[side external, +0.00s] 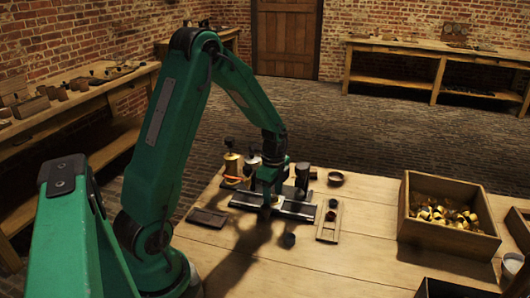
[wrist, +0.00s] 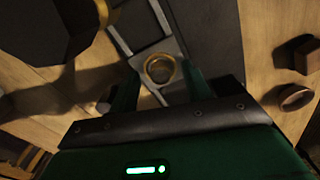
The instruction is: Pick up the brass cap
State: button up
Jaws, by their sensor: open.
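A round brass cap (wrist: 160,69) shows in the wrist view as a bright ring with a dull centre, on a grey metal fixture (wrist: 128,45). My gripper (wrist: 161,82) is open, with one green finger on each side of the cap's near part. I cannot tell whether the fingers touch it. In the side external view my gripper (side external: 266,200) points down over the dark fixture on the table, and the cap there is hidden behind it.
A wooden crate (side external: 448,243) with several loose brass pieces stands at the right. A brass jar (side external: 231,166) stands close behind my gripper. The table's front middle is clear.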

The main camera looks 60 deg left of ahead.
aim_at(273, 200)
jog(key=c, duration=1)
jog(key=shift+c, duration=0.2)
jog(key=shift+r, duration=0.15)
jog(key=shift+r, duration=0.85)
notch_tip(273, 200, up, 2)
jog(key=shift+r, duration=0.25)
jog(key=s+d+r, duration=0.1)
jog(key=d+r, duration=0.5)
jog(key=d, duration=0.5)
jog(key=shift+s+d+r, duration=0.2)
jog(key=shift+d+r, duration=0.05)
jog(key=shift+d, duration=0.05)
